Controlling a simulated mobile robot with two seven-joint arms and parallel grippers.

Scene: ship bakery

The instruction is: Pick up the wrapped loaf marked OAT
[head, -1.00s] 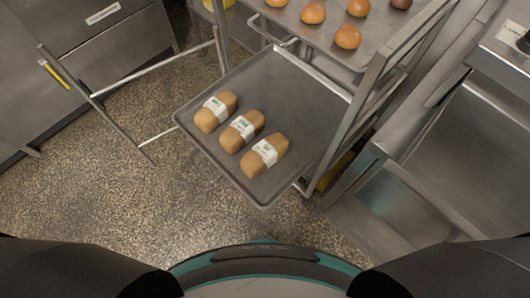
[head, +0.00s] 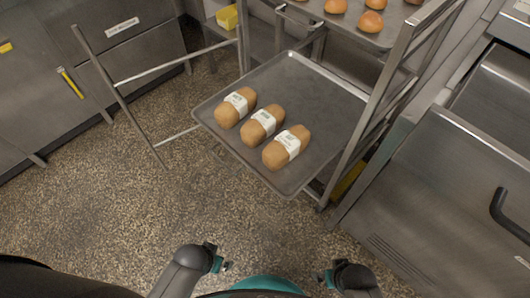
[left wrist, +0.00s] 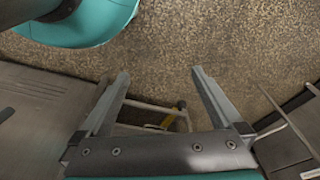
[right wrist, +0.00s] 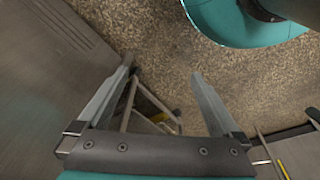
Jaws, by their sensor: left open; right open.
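Three brown loaves with white paper bands lie in a diagonal row on a grey metal tray (head: 325,100): a left loaf (head: 222,116), a middle loaf (head: 254,135) and a right loaf (head: 274,158). The print on their bands is too small to read, so I cannot tell which is marked OAT. My left gripper (head: 222,265) and right gripper (head: 324,277) are low in the head view, well short of the tray. Both are open and empty. Their spread fingers show in the left wrist view (left wrist: 160,73) and right wrist view (right wrist: 163,67), with floor beyond.
The tray juts out of a metal rack, whose upright (head: 378,95) stands at its right. An upper tray (head: 345,30) holds several round buns. An open metal frame (head: 120,97) stands left of the tray. A steel cabinet (head: 440,190) is at right. Speckled floor (head: 130,215) in front is clear.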

